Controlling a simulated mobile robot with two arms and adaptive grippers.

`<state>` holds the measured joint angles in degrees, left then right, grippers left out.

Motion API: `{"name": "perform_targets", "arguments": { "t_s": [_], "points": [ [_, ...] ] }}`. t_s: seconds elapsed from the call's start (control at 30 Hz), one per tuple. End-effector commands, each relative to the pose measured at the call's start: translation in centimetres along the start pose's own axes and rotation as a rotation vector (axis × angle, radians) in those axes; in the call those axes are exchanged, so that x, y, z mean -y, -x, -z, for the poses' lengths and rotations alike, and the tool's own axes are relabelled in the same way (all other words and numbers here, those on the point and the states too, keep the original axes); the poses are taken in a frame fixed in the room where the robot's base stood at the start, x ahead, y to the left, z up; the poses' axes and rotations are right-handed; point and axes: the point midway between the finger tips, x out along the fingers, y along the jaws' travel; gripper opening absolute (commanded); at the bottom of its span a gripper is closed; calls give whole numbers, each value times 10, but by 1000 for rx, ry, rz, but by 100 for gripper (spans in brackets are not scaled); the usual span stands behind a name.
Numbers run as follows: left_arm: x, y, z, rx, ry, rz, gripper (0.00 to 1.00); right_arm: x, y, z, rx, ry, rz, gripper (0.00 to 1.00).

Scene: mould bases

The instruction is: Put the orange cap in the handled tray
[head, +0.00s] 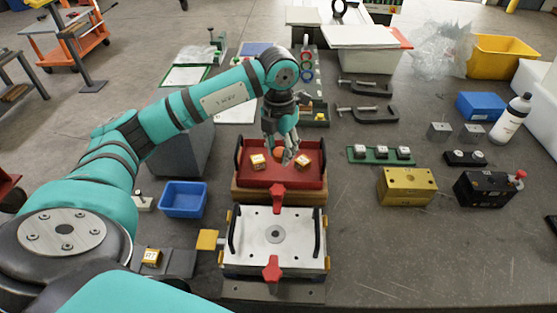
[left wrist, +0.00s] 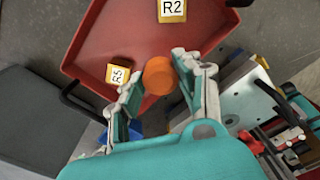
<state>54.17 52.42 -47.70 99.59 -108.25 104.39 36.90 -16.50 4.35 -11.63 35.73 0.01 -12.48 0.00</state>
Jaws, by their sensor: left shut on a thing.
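The handled tray (head: 251,181) is red with black handles at its sides and sits at the middle of the table. It also fills the upper part of the left wrist view (left wrist: 104,38). My left gripper (head: 284,153) reaches down over the tray. It is shut on the orange cap (left wrist: 158,76), which shows between the fingertips in the left wrist view. In the head view the cap (head: 279,152) is partly hidden by the fingers. I cannot tell whether the cap touches the tray floor. My right gripper is not in view.
Two small yellow blocks lie in the tray, marked R5 (left wrist: 118,76) and R2 (left wrist: 172,10). A metal mould plate (head: 255,218) with black handles stands in front of the tray. A blue bin (head: 183,199) is at left, a yellow block (head: 407,186) at right.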

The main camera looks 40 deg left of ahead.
Motion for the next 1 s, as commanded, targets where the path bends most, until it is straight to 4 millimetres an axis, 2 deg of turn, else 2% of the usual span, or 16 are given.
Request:
{"name": "perform_targets", "arguments": {
  "t_s": [0.1,0.23,0.43,0.6,0.87,0.9,1.0],
  "points": [
    [0,-16,1,-2,1,0,18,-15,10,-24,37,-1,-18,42],
    [0,-28,0,-1,-1,1,18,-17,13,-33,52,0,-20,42],
    [0,-55,0,-2,0,1,18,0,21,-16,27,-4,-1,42],
    [-1,-63,0,1,-1,0,18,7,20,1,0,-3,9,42],
    [-1,-67,0,1,-1,0,18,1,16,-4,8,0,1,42],
    [-1,-65,0,2,-1,0,38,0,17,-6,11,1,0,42],
    [-1,-65,0,1,-1,0,44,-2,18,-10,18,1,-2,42]
  ]
}}
